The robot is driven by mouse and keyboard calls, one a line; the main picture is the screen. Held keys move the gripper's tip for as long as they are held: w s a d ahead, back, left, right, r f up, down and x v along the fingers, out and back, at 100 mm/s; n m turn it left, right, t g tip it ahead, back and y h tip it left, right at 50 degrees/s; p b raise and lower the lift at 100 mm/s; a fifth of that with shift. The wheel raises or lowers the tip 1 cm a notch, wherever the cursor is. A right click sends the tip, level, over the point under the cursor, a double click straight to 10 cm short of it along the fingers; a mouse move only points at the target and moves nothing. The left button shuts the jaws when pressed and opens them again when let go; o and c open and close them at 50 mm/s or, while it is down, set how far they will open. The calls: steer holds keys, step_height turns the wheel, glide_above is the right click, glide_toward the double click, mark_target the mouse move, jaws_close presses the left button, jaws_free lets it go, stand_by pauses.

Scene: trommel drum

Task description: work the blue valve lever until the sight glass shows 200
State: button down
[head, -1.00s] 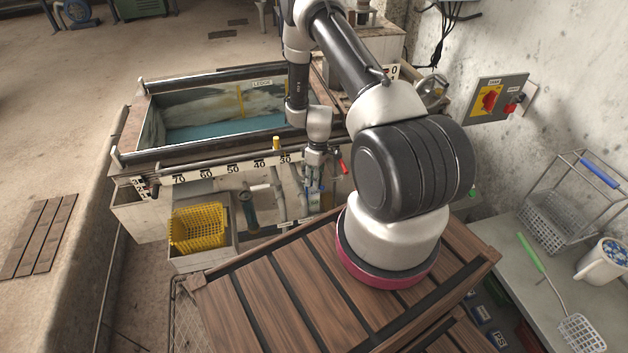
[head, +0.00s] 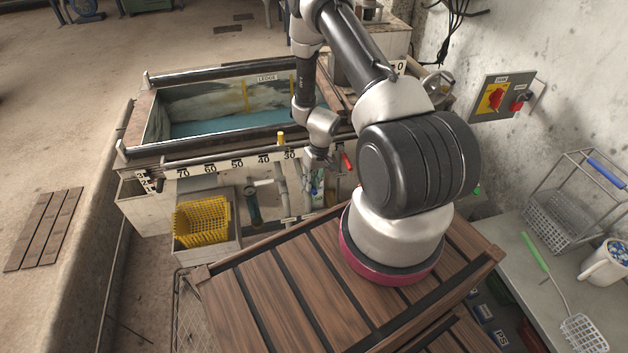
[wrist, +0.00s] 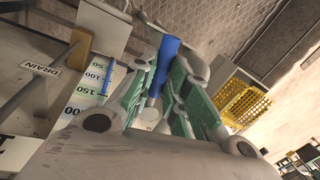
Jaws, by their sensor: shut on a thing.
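In the wrist view the blue valve lever (wrist: 164,62) stands between the green-padded fingers of my gripper (wrist: 161,98), which is shut on it. The sight glass scale (wrist: 88,85) is left of the gripper, with marks 50, 100, 150 and 200. A blue strip (wrist: 107,77) runs beside the marks from about 50 towards 150; its exact end is hard to read.
A DRAIN label (wrist: 40,69) is left of the scale. A red handle (head: 347,161) is close right of my gripper. The tank (head: 215,153) with a numbered rail stands behind. A yellow basket (head: 201,221) sits left, and a slatted wooden top (head: 290,290) is in front.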

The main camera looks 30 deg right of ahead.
steer(key=shift+w+a+m, duration=0.1)
steer(key=shift+a+m, duration=0.25)
steer(key=shift+m, duration=0.35)
steer(key=c, duration=1.4)
jaws_free()
steer(key=r, duration=0.4)
steer(key=d+r, duration=0.1)
steer(key=r, duration=0.3)
steer(key=d+r, duration=0.1)
steer(key=r, duration=0.3)
steer(key=shift+s+d, duration=0.1)
steer(key=shift+s, duration=0.2)
steer(key=shift+f, duration=0.1)
